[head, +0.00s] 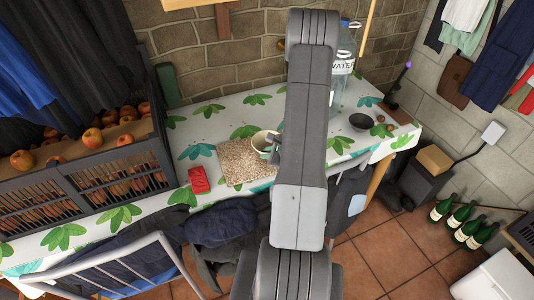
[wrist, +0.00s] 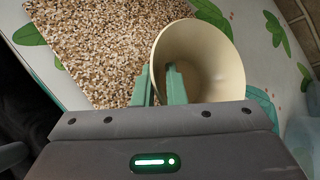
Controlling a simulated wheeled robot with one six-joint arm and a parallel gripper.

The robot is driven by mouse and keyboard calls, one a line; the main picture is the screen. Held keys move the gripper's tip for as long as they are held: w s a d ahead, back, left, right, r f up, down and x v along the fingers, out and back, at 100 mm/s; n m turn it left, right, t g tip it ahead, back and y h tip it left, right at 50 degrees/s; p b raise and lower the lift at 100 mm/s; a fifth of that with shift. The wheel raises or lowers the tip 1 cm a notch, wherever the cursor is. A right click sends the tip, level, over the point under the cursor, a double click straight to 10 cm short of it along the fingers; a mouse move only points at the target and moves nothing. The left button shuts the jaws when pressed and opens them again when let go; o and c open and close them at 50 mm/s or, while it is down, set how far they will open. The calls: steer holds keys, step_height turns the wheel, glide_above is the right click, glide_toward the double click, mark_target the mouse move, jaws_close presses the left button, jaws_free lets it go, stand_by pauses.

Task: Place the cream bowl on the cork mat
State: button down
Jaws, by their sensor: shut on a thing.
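The cream bowl (wrist: 215,55) is large in the wrist view, its open mouth towards the camera. In the head view the bowl (head: 260,139) shows at the mat's upper right edge, partly hidden by my arm. My gripper (wrist: 160,84) is shut on the bowl's near left wall, with one green finger inside and one outside. It also shows in the head view (head: 273,152). The speckled cork mat (wrist: 105,45) lies left of the bowl and partly behind it; it is also in the head view (head: 238,165). I cannot tell whether the bowl touches the surface below.
A red object (head: 199,180) lies left of the mat on the leaf-patterned cloth. A crate of apples (head: 85,165) stands further left. A water bottle (head: 341,80) and a small dark bowl (head: 360,122) stand to the right. A chair (head: 110,265) is at the front left.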

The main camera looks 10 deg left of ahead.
steer(key=c, duration=1.5)
jaws_free()
steer(key=shift+d+r, duration=0.25)
steer(key=p+v, duration=0.1)
steer(key=v, duration=1)
steer(key=shift+s+d+r, duration=0.1)
steer(key=shift+s, duration=0.15)
